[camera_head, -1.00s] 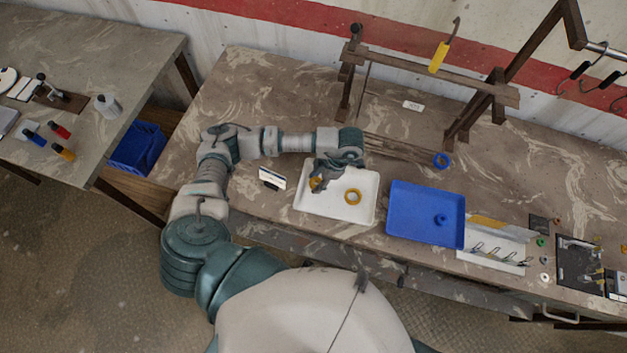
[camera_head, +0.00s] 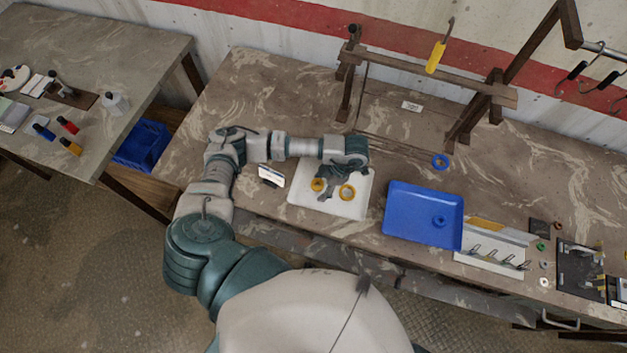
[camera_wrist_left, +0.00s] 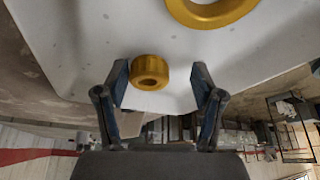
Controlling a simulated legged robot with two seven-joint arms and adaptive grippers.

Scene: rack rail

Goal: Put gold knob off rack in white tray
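The white tray (camera_head: 355,211) lies on the workbench in the middle of the head view. My left gripper (camera_head: 332,190) is over the tray. In the left wrist view my left gripper (camera_wrist_left: 160,70) has its fingers wide apart, with the gold knob (camera_wrist_left: 149,73) between and beyond the tips, touching neither. The gold ring (camera_wrist_left: 212,8) is partly cut off there. The wooden rack (camera_head: 430,76) stands behind, with a yellow-handled tool (camera_head: 436,56) hanging. My right gripper is out of view.
A blue tray (camera_head: 408,229) holding a blue knob (camera_head: 439,221) stands to the right. A blue ring (camera_head: 440,161) lies behind it. A small card stand (camera_head: 271,176) is close to the white tray's left. The bench's left back area is clear.

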